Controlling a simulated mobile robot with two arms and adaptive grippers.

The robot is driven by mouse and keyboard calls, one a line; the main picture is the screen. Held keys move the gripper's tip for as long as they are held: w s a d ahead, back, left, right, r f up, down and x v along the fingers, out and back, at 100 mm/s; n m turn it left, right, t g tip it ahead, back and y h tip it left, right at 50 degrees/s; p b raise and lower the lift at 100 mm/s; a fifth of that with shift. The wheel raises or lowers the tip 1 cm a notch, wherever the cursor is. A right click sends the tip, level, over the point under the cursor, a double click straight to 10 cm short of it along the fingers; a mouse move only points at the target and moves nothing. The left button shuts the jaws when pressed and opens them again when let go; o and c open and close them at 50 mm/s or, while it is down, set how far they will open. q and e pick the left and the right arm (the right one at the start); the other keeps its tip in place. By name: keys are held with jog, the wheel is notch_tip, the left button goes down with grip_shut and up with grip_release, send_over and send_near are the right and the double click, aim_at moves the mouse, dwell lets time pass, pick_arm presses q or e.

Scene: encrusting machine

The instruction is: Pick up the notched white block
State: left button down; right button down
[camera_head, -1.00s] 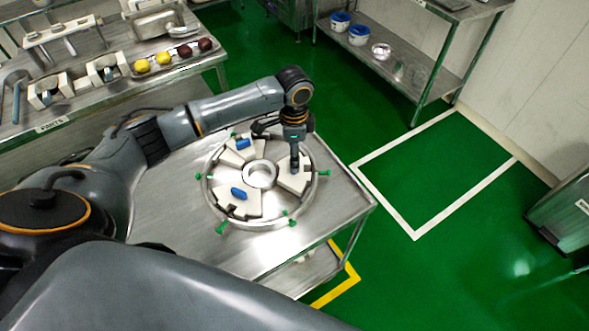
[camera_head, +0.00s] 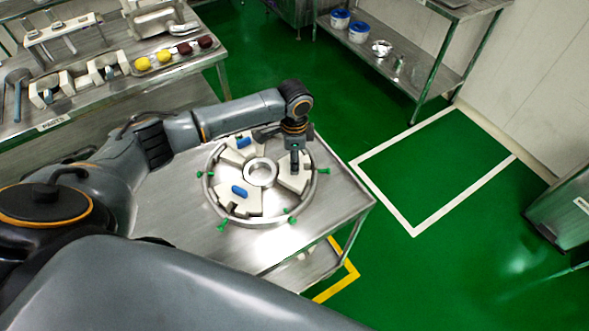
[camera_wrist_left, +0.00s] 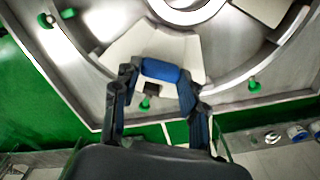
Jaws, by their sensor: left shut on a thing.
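Three white blocks with blue handles sit around a metal hub ring (camera_head: 260,172) in a round steel tray (camera_head: 272,221) on the table. My left gripper (camera_head: 295,163) points down over the right-hand white block (camera_head: 294,183). In the left wrist view, my left gripper (camera_wrist_left: 158,78) is shut on that block's blue handle (camera_wrist_left: 160,71), with one finger at each end. The white block (camera_wrist_left: 155,43) shows a dark notch beside the handle. I cannot tell whether it is raised off the tray. My right gripper is out of view.
The front-left block (camera_head: 238,203) and back-left block (camera_head: 236,152) are close by. Several green knobs (camera_head: 222,225) stick out around the tray rim. A parts table (camera_head: 110,100) with fruit-like pieces stands behind, at left. Green floor lies open to the right.

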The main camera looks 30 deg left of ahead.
pick_arm(q)
jog(key=shift+w+r, duration=0.1)
jog(key=shift+r, duration=0.05)
jog(key=shift+r, duration=0.25)
notch_tip(320, 180, up, 2)
jog(key=shift+r+b, duration=0.1)
jog(key=shift+b, duration=0.25)
jog(key=s+a+r+b, duration=0.3)
jog(key=s+a+r, duration=0.3)
jog(key=s+r, duration=0.4)
jog(key=s, duration=0.2)
jog(key=shift+s+b, duration=0.35)
jog(key=shift+s, duration=0.05)
